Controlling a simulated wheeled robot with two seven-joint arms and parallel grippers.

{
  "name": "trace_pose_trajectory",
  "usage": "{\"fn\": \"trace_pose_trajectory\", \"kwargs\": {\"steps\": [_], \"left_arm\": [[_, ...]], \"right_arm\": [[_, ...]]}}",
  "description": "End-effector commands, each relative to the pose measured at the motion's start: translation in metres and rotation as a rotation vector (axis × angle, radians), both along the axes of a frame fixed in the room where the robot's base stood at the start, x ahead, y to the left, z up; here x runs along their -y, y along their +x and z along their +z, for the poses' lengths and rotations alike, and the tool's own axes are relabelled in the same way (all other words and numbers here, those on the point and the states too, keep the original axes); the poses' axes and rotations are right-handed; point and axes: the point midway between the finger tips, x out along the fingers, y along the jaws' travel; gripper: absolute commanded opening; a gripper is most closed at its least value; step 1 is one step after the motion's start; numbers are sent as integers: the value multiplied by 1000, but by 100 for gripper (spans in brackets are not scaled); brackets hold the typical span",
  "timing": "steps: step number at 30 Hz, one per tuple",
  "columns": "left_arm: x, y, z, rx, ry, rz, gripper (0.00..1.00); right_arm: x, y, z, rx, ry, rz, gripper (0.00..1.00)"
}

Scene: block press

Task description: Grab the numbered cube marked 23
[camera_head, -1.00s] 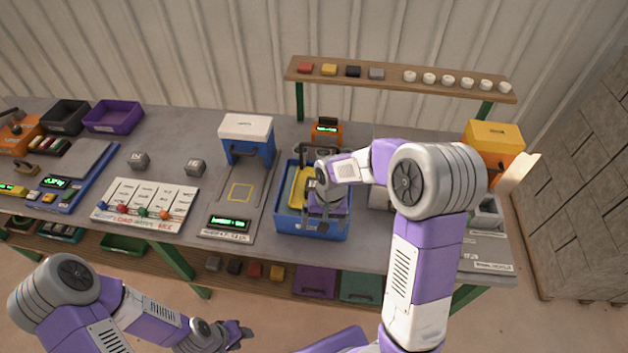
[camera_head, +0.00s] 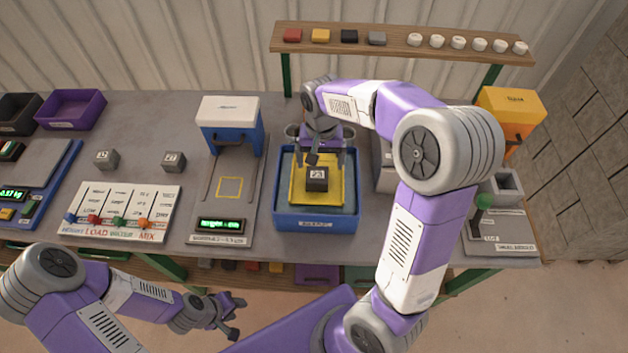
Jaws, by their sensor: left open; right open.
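The dark cube marked 23 (camera_head: 317,180) sits on a yellow plate (camera_head: 334,199) inside a blue bin (camera_head: 316,224). Its pale label faces up. My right gripper (camera_head: 327,158) is open, above the back part of the bin, just behind the cube in the picture. One finger appears close to the cube's back edge; I cannot tell whether it touches. My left gripper (camera_head: 236,316) is open and empty, low in front of the table.
Two grey cubes, one at the left (camera_head: 107,159) and one nearer the middle (camera_head: 174,161), stand on the table. A blue press-like machine (camera_head: 230,117) is left of the bin. A wooden shelf (camera_head: 400,46) with blocks and white pieces spans the back.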

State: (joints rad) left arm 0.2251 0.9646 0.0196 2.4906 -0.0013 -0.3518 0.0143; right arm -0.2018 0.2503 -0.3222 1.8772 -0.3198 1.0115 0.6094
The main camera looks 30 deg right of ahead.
Motion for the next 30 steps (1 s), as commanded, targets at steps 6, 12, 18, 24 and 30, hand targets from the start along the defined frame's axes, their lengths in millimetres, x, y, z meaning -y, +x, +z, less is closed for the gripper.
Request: {"fn": "trace_pose_trajectory", "kwargs": {"steps": [6, 12, 18, 24, 30], "left_arm": [[0, 0, -11, 0, 0, 0, 40], [0, 0, -14, 0, 0, 0, 40], [0, 0, -18, 0, 0, 0, 40], [0, 0, -20, 1, 0, 0, 40], [0, 0, -19, 1, 0, 0, 40]], "right_arm": [[0, 0, -21, -1, 0, 0, 94], [-2, 2, -43, -2, 0, 0, 94], [-5, 5, -74, -4, 0, 0, 94], [-5, 6, -85, 1, -1, 0, 94], [-5, 6, -84, 1, 0, 0, 89]]}}
